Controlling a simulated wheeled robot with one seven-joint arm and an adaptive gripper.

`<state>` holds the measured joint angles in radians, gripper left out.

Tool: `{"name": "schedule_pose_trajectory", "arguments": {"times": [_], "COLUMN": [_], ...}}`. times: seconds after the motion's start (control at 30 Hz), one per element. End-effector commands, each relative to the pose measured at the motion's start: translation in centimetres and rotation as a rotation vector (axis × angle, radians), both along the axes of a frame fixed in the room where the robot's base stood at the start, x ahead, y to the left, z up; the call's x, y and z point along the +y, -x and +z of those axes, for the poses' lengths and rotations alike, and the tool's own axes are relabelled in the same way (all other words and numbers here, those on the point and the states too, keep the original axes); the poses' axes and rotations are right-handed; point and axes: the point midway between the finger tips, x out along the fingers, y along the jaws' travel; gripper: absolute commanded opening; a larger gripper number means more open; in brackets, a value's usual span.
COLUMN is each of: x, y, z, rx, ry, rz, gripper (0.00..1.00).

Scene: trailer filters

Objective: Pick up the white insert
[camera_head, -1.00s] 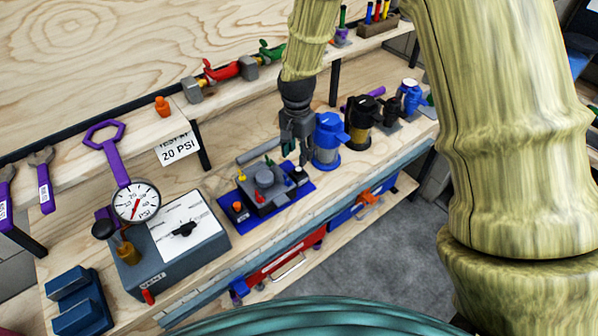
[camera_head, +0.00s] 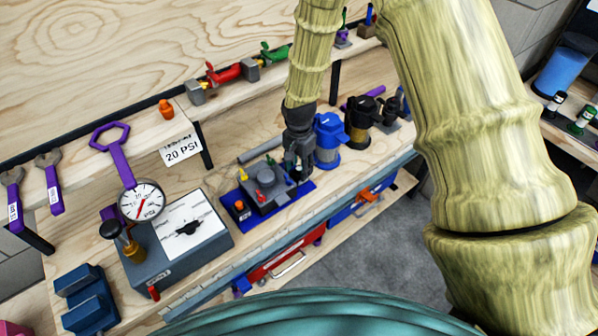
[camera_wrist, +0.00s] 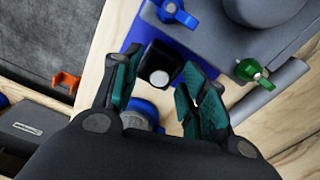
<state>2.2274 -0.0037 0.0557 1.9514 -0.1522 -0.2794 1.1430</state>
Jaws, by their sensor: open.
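The white insert (camera_wrist: 159,78) shows in the wrist view as a small round white top set in a square black holder (camera_wrist: 158,61). The holder stands on a blue base plate (camera_wrist: 131,50) beside a grey device (camera_wrist: 200,35). My gripper (camera_wrist: 157,88) is open, with one teal-padded finger on each side of the holder. I cannot tell whether the fingers touch it.
A blue-capped filter (camera_head: 327,140) and a black-capped filter (camera_head: 360,120) stand close to the right of my gripper. A grey test box (camera_head: 180,240) with a gauge (camera_head: 141,203) stands to the left.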

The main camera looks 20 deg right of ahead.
Motion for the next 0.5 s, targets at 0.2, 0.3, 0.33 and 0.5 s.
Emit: {"name": "schedule_pose_trajectory", "arguments": {"times": [0.2,0.3,0.33,0.5], "x": [-0.01,-0.01,0.0,0.0], "y": [0.01,0.01,0.01,0.01], "z": [-0.09,-0.08,-0.08,-0.07], "rx": [0.0,0.0,0.0,0.0], "ry": [0.0,0.0,0.0,0.0], "rz": [0.0,0.0,0.0,0.0], "gripper": [0.43,0.28,0.23,0.02]}}
